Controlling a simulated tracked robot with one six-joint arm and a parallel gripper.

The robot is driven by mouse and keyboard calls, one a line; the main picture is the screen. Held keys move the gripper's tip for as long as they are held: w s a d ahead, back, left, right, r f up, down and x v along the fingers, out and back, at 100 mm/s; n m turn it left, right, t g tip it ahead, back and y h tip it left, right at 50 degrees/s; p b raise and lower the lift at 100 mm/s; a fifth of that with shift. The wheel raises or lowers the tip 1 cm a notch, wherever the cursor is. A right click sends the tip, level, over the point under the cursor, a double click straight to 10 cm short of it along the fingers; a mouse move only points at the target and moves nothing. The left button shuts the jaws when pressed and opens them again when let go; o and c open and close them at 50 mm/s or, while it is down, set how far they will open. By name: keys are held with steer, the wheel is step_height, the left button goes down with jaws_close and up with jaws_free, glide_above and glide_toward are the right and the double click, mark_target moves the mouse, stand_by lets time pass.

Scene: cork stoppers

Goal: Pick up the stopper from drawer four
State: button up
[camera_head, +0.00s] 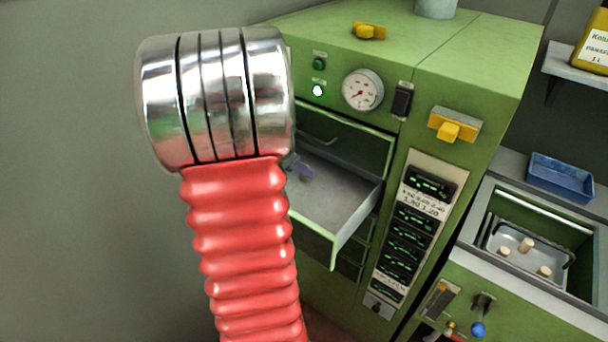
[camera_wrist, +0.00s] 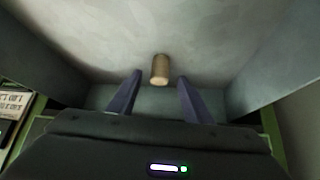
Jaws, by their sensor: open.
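A cork stopper (camera_wrist: 160,70) lies in an open drawer, seen in the wrist view just beyond my fingertips and between their lines. My gripper (camera_wrist: 158,82) is open, its two dark fingers apart on either side of the stopper's near end, with nothing held. I cannot tell how far above the drawer floor the fingertips are. In the head view, the open drawer (camera_head: 341,240) sticks out of the green cabinet, and part of my gripper (camera_head: 300,170) shows inside it. My red and silver arm hides the drawer's left side, and the stopper is not visible there.
The green cabinet (camera_head: 470,60) has a gauge (camera_head: 362,90), switches and a display panel. Drawer walls stand close on both sides of my gripper. At the right, a metal tray (camera_head: 510,262) holds several stoppers, with a blue tray (camera_head: 561,178) behind it.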

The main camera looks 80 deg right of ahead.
steer(key=shift+x, duration=2)
steer(key=shift+w+a, duration=0.1)
steer(key=shift+c, duration=0.3)
steer(key=c, duration=1)
